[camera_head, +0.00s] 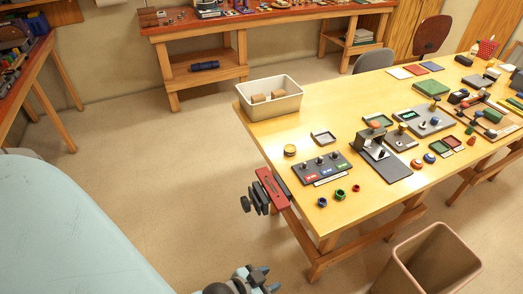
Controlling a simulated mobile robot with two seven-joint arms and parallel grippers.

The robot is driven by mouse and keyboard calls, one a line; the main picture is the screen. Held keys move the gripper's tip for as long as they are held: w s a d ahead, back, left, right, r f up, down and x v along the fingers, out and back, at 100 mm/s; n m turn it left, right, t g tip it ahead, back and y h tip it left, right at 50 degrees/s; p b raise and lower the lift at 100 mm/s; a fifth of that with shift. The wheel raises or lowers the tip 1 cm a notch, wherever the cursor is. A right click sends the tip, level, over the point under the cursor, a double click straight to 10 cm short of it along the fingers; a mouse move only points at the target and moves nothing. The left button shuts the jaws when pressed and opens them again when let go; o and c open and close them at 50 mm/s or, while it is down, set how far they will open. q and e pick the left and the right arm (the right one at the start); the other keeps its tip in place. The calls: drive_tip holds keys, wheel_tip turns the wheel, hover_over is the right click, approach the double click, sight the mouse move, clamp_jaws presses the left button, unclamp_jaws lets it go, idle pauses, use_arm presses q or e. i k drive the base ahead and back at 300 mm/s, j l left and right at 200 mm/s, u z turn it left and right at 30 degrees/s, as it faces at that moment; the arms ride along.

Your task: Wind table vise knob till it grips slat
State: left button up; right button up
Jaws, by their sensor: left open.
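The table vise (271,188) is red with black parts and is fixed at the left end of the yellow table (340,205). Its black knob (246,204) sticks out to the left, away from the table. A separate slat between the jaws cannot be made out at this size. My left gripper (266,277) shows partly at the bottom edge, with bluish fingertips. It is open and apart from the vise, below it in the picture. My right gripper is out of view.
A brown bin (430,262) stands on the floor at the lower right. A switch panel (321,167), small colored rings and a cream tub (270,98) are on the table near the vise. The floor left of the vise is clear.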

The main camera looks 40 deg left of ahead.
sight(246, 204)
drive_tip(key=j+z, duration=0.25)
drive_tip(key=j, duration=0.25)
drive_tip(key=j+z, duration=0.3)
drive_tip(key=j, duration=0.25)
drive_tip(key=j+z, duration=0.15)
drive_tip(key=j, duration=0.35)
drive_tip(key=k+j+z, duration=0.15)
drive_tip(key=j, duration=0.4)
drive_tip(key=k+j, duration=0.1)
drive_tip(key=j, duration=0.35)
drive_tip(key=k+j, duration=0.1)
drive_tip(key=j, duration=0.8)
drive_tip(key=k+j+z, duration=0.1)
drive_tip(key=j, duration=0.35)
drive_tip(key=k+j, duration=0.15)
drive_tip(key=j, duration=0.25)
drive_tip(key=k+j, duration=0.1)
drive_tip(key=j, duration=0.35)
drive_tip(key=k+j, duration=0.1)
drive_tip(key=j, duration=0.35)
drive_tip(key=z, duration=0.05)
